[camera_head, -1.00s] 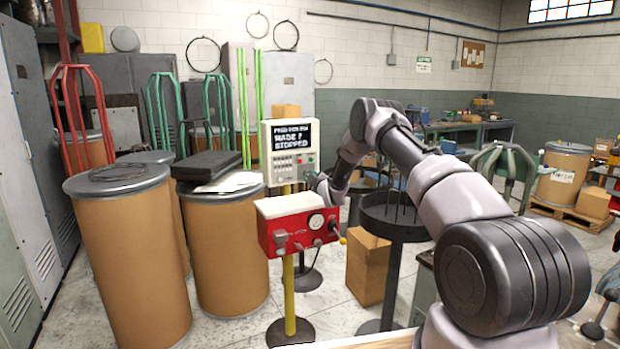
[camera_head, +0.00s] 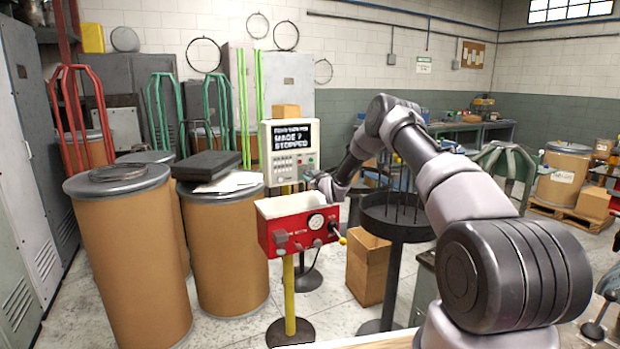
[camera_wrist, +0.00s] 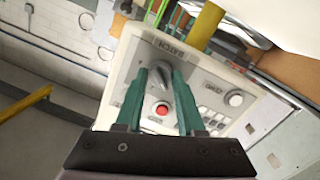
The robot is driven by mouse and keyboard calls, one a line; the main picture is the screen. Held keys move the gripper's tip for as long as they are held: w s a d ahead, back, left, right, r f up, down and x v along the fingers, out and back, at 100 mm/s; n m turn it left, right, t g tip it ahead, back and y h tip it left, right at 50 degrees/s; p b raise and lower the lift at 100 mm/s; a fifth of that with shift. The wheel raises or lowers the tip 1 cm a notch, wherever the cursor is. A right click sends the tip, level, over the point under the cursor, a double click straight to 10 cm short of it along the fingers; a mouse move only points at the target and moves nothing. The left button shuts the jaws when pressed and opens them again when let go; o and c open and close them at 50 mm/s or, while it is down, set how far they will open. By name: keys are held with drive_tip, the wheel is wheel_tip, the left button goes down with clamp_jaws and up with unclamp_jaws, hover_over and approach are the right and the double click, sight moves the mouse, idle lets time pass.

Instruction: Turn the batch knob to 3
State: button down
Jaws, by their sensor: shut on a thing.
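The cream control panel (camera_head: 288,170) stands on a yellow post, with a dark screen reading "MADE ?" and "STOPPED", its last mark blurred. In the wrist view the panel face (camera_wrist: 205,72) is tilted and carries a "BATCH" label. The dark batch knob (camera_wrist: 158,78) sits just below that label. My gripper (camera_wrist: 161,71) has its two green fingers on either side of the knob, shut on it. The number the knob points to is too small to read.
A red button (camera_wrist: 162,110) lies between my fingers, below the knob, and a white round knob (camera_wrist: 235,99) is to the right. A red box with levers (camera_head: 300,228) stands just below the panel. A dark round tray (camera_head: 398,215) is to the right. Brown drums (camera_head: 225,250) stand left.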

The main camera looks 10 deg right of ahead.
drive_tip(key=m, duration=0.4)
drive_tip(key=shift+d+g, duration=0.1)
drive_tip(key=shift+g, duration=0.2)
drive_tip(key=m+y, duration=0.1)
drive_tip(key=m, duration=0.9)
drive_tip(key=shift+d+y, duration=0.15)
drive_tip(key=shift+y, duration=0.25)
drive_tip(key=shift+m+y, duration=0.3)
drive_tip(key=shift+m, duration=1.6)
drive_tip(key=c, duration=0.5)
unclamp_jaws()
